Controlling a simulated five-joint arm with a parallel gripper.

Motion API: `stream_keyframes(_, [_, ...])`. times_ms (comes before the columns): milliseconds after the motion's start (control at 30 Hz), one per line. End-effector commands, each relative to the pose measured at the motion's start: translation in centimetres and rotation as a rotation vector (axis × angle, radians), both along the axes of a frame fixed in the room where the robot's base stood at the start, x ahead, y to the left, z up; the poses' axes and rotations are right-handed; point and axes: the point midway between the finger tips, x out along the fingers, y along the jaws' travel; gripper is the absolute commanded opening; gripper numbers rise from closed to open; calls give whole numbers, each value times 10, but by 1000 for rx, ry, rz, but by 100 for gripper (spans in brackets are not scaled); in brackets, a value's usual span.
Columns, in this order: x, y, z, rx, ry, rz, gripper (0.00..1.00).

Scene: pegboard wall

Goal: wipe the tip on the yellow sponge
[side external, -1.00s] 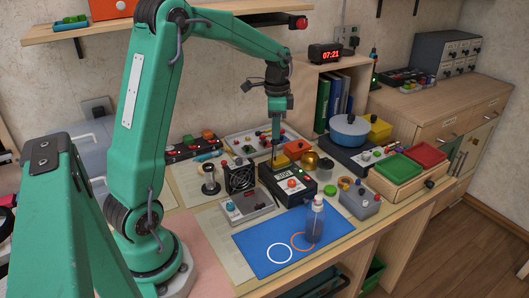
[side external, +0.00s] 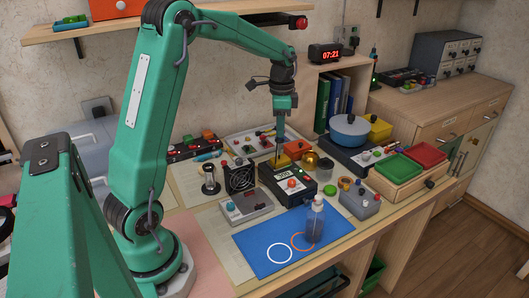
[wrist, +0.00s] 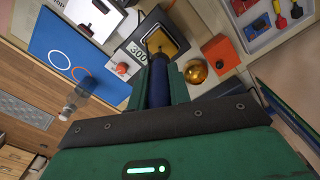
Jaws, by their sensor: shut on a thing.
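My gripper (side external: 281,112) is shut on a soldering iron with a dark blue handle (side external: 281,128), held nearly upright with its thin tip pointing down. The wrist view also shows the blue handle (wrist: 159,82) between the green fingers of my gripper (wrist: 158,92). I cannot tell whether the tip touches the sponge.
The black soldering station (side external: 288,190) with a red knob stands in front of the sponge. A brass ball (side external: 310,160) and an orange box (side external: 298,148) are close on the right. A black fan (side external: 240,178) stands left. A clear bottle (side external: 316,220) stands on the blue mat (side external: 263,251).

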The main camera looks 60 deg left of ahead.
Motion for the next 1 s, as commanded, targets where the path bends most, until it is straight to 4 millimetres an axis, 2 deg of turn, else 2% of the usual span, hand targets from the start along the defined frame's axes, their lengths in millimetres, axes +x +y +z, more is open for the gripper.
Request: stream_keyframes(1000, [12, 0, 0, 0, 0, 0, 0])
